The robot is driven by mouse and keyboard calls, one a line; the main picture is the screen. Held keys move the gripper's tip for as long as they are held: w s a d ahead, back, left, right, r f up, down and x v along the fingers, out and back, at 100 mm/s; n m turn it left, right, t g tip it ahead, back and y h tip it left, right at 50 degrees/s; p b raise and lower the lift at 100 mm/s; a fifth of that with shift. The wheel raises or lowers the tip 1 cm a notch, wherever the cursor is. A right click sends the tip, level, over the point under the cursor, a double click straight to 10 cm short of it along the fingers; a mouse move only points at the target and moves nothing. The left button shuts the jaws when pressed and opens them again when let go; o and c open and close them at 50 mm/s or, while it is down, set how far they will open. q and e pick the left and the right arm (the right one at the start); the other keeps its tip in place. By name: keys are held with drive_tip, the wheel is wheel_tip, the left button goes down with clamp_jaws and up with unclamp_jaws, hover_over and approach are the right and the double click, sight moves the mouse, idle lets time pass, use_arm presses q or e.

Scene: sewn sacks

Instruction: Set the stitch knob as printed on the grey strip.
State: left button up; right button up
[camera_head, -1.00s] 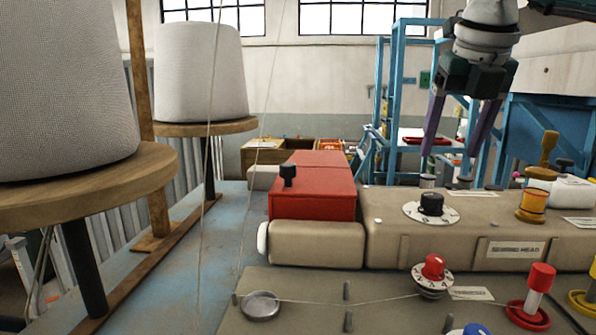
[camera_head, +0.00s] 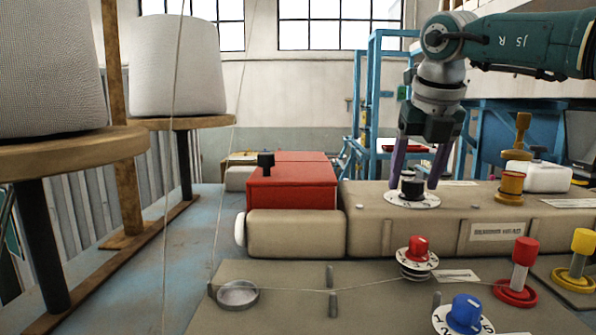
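A black knob (camera_head: 411,190) stands on a white numbered dial plate (camera_head: 398,200) on top of the beige sewing head (camera_head: 370,220). My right gripper (camera_head: 413,185) points down over this knob, its purple fingers apart, one on each side. The fingers look open, with a gap beside the knob. The dial marks are too small to read. Which knob is the stitch knob and what is printed on a grey strip cannot be read here. My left gripper is not in view.
A red knob on a white dial (camera_head: 417,250) and a blue knob (camera_head: 466,312) are in front. A red post (camera_head: 522,262), a yellow post (camera_head: 580,255) and an orange spool (camera_head: 511,186) stand right. A red box (camera_head: 293,187) is left. Thread crosses the front.

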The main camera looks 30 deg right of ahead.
clamp_jaws()
idle(0.3)
drive_tip(key=shift+n, duration=0.3)
drive_tip(key=shift+d+n+t+y+b, duration=0.1)
drive_tip(key=shift+n+t+y+b, duration=0.25)
drive_tip(key=shift+n, duration=0.55)
drive_tip(key=shift+n+y, duration=0.35)
drive_tip(key=shift+n, duration=0.45)
drive_tip(key=n+y+p, duration=0.1)
drive_tip(key=n, duration=0.3)
drive_tip(key=shift+d+y, duration=0.15)
drive_tip(key=shift+y, duration=0.25)
drive_tip(key=shift+n, duration=0.6)
